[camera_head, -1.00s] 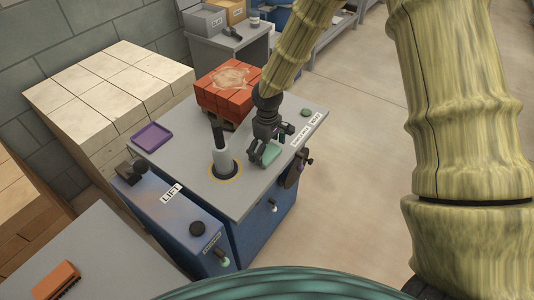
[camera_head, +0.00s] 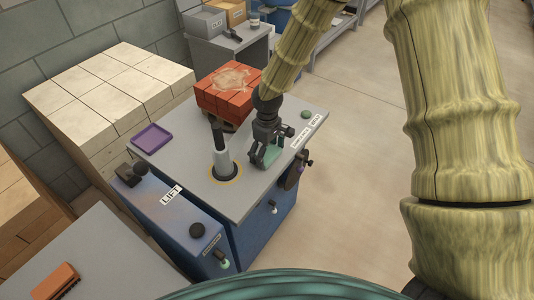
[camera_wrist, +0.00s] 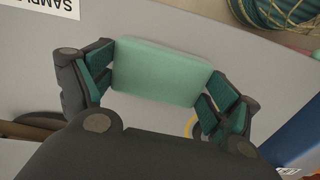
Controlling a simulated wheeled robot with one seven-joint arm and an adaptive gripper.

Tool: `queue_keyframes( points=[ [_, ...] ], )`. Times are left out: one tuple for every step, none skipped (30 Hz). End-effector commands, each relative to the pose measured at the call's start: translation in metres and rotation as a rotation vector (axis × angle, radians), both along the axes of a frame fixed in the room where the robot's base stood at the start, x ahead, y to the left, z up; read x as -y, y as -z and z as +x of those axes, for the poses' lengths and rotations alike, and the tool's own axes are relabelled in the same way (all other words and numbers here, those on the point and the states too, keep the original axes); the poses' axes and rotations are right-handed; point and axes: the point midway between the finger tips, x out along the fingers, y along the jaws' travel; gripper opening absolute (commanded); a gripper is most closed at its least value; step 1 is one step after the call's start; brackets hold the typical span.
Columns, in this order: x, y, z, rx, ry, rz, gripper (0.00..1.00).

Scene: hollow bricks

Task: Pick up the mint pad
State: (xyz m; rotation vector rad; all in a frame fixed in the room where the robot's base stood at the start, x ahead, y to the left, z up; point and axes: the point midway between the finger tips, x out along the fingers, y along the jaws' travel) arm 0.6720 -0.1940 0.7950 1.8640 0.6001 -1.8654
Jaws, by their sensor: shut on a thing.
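The mint pad (camera_wrist: 160,72) is a pale green rounded block between the fingers of my gripper (camera_wrist: 155,95) in the wrist view. My gripper is shut on it, one finger at each end. In the head view my gripper (camera_head: 267,158) is over the right part of the grey bench top, and the mint pad (camera_head: 271,153) shows small and partly hidden by the fingers. I cannot tell whether the pad is clear of the bench top.
The grey bench top (camera_head: 186,173) also carries a purple tray (camera_head: 152,138), an upright grey post (camera_head: 221,160), a stack of red bricks (camera_head: 226,92) and a green button (camera_head: 305,114). Pale blocks (camera_head: 110,85) stand at the left. Open floor lies to the right.

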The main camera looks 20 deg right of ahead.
Motion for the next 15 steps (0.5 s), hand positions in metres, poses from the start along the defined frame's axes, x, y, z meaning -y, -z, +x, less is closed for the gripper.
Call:
queue_keyframes(
  points=[
    [0.0, -0.003, 0.0, 0.001, 0.0, 0.001, 0.72],
    [0.0, -0.005, 0.0, 0.001, 0.001, 0.0, 0.72],
    [0.0, -0.008, 0.001, 0.002, 0.001, 0.001, 0.72],
    [0.0, -0.011, 0.001, 0.002, 0.001, 0.001, 0.72],
    [0.0, -0.014, 0.0, 0.002, 0.0, 0.001, 0.72],
    [0.0, -0.018, 0.001, 0.002, 0.0, 0.002, 0.72],
    [0.0, -0.021, 0.001, 0.003, 0.0, 0.001, 0.72],
    [0.0, -0.025, 0.001, 0.003, 0.001, 0.001, 0.72],
    [0.0, -0.029, 0.001, 0.002, 0.001, 0.001, 0.72],
    [-0.001, -0.032, 0.001, 0.002, 0.0, 0.002, 0.72],
    [-0.002, -0.032, -0.006, 0.0, -0.003, 0.0, 0.72],
    [-0.003, -0.032, -0.014, -0.001, -0.003, -0.001, 0.72],
    [-0.004, -0.032, -0.019, -0.001, -0.003, -0.001, 0.72],
    [-0.005, -0.032, -0.025, -0.002, -0.003, -0.001, 0.72],
    [-0.006, -0.034, -0.033, 0.0, -0.002, -0.001, 0.72]
  ],
)
